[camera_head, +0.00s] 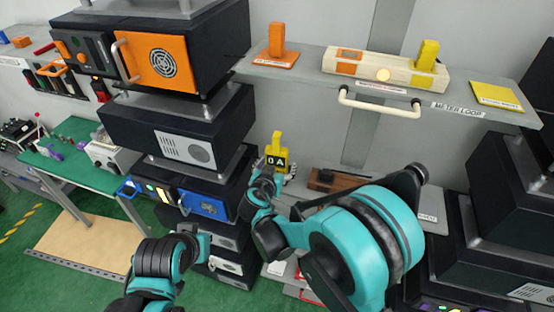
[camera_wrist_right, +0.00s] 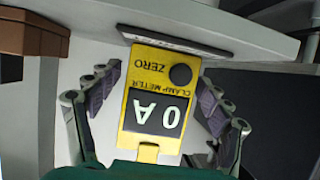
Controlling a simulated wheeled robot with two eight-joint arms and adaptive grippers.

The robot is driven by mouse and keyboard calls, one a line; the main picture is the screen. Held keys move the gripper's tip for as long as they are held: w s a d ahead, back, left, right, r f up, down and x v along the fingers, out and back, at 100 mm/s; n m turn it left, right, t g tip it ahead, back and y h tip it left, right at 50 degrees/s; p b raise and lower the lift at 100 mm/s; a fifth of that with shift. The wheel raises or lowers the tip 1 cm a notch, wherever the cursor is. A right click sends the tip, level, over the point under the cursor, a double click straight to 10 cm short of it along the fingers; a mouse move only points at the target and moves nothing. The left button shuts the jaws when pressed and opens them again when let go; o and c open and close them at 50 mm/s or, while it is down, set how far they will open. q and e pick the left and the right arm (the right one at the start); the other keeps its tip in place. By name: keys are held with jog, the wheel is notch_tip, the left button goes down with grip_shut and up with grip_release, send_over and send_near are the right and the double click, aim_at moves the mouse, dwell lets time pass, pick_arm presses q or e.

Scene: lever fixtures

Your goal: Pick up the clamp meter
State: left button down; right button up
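The clamp meter (camera_head: 277,152) is yellow with a dark display reading "0 A". It stands upright at the lower grey shelf, left of the middle in the head view. In the right wrist view the clamp meter (camera_wrist_right: 146,112) appears upside down, with a round dark knob and "ZERO" print. My right gripper (camera_wrist_right: 160,88) is open, with one finger on each side of the meter and visible gaps to both. In the head view the right gripper (camera_head: 268,180) is just in front of the meter and hides its lower part. My left arm shows at lower left; its fingers are not visible.
A stack of dark equipment boxes (camera_head: 185,125) stands close on the left. A brown block (camera_head: 335,180) lies right of the meter on the lower shelf.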

jog(key=c, duration=1)
